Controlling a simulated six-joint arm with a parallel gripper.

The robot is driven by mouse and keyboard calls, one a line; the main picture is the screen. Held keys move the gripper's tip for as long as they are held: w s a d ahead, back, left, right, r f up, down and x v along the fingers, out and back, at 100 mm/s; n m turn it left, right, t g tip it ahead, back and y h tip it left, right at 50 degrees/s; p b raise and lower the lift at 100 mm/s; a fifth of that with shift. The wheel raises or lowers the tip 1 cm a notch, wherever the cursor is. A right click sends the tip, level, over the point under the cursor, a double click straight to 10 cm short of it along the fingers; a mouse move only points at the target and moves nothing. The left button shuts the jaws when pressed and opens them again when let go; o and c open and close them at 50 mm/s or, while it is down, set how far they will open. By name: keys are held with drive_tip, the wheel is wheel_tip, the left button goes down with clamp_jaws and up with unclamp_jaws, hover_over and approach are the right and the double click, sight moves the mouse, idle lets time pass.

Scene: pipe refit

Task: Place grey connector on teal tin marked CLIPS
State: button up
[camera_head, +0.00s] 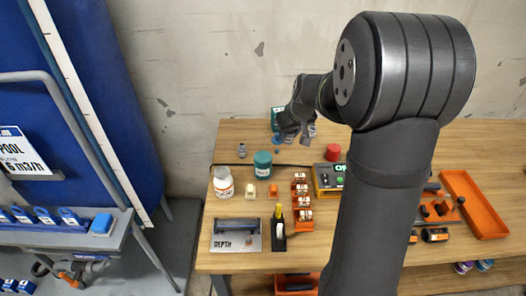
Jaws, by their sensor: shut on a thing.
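My gripper (296,131) hangs over the back of the wooden table, pointing down. It is shut on a small grey piece that looks like the grey connector (289,139), hard to tell from the dark fingers. A round teal tin (262,167) stands on the table, left of and nearer than the gripper. A teal item with a pale label (277,114) stands behind the gripper and is partly hidden by it. No CLIPS mark is readable on either.
A white jar (223,184) stands left of the round tin, with small orange and cream pieces nearby. A red cylinder (333,152) and a yellow-grey device (326,179) stand to the right. An orange tray (474,205) lies far right. My arm hides the table's middle right.

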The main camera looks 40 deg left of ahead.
drive_tip(key=s+a+f, duration=0.1)
drive_tip(key=a, duration=0.1)
drive_tip(key=s+a+f, duration=0.1)
drive_tip(key=a+f, duration=0.1)
drive_tip(key=a, duration=0.1)
drive_tip(key=s+a+f, duration=0.1)
drive_tip(key=a+f, duration=0.1)
drive_tip(key=a, duration=0.1)
drive_tip(key=shift+s+f, duration=0.15)
drive_tip(key=shift+f, duration=1.95)
drive_tip(key=shift+f, duration=0.1)
drive_tip(key=o, duration=0.9)
drive_tip(key=shift+o, duration=0.3)
drive_tip(key=v, duration=1.2)
